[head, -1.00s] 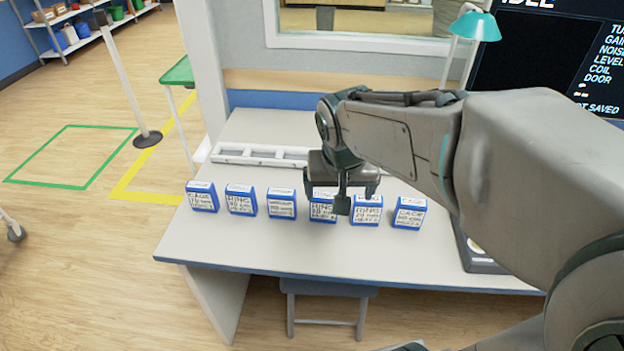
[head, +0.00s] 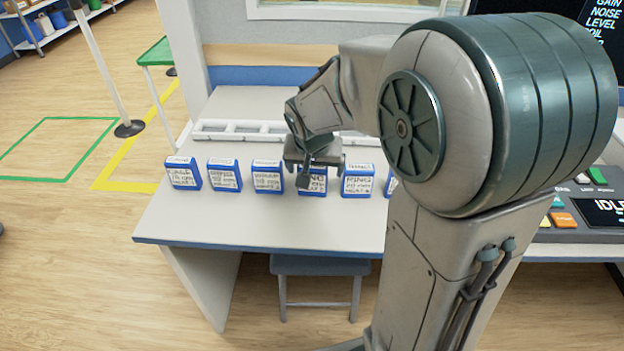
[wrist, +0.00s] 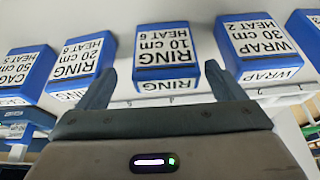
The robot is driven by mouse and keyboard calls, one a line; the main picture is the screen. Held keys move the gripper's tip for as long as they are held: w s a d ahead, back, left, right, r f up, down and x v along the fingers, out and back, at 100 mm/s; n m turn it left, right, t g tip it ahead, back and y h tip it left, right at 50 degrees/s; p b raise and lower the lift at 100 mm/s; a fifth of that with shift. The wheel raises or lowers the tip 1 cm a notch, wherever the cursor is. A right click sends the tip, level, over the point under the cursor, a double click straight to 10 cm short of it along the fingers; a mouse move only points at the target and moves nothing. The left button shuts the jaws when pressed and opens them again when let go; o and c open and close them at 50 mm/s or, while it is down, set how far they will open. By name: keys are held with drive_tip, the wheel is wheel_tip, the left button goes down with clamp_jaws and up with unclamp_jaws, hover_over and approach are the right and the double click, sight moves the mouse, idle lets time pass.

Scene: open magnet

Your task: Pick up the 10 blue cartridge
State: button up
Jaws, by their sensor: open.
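The blue cartridge labelled "RING 10 cm HEAT 6" (wrist: 166,50) is in the middle of the wrist view, its label upside down there. It lies between and beyond the two spread fingers of my gripper (wrist: 160,84). In the head view my gripper (head: 313,170) hangs over the row, in front of the matching cartridge (head: 316,187), and partly hides it. My gripper is open and empty. I cannot tell whether a finger touches the cartridge.
Neighbours in the wrist view are "WRAP 30 cm" (wrist: 262,45), "RING 20 cm" (wrist: 80,66) and "CAGE 50 cm" (wrist: 25,72). The row stands on a pale table (head: 230,222) with clear room in front. A white slotted rack (head: 236,130) lies behind. A console (head: 590,215) is at right.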

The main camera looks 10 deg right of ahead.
drive_tip(key=x, duration=0.5)
drive_tip(key=shift+w+a+b, duration=0.1)
drive_tip(key=shift+a+b, duration=0.2)
drive_tip(key=shift+r, duration=0.1)
drive_tip(key=c, duration=1.1)
drive_tip(key=shift+r, duration=0.1)
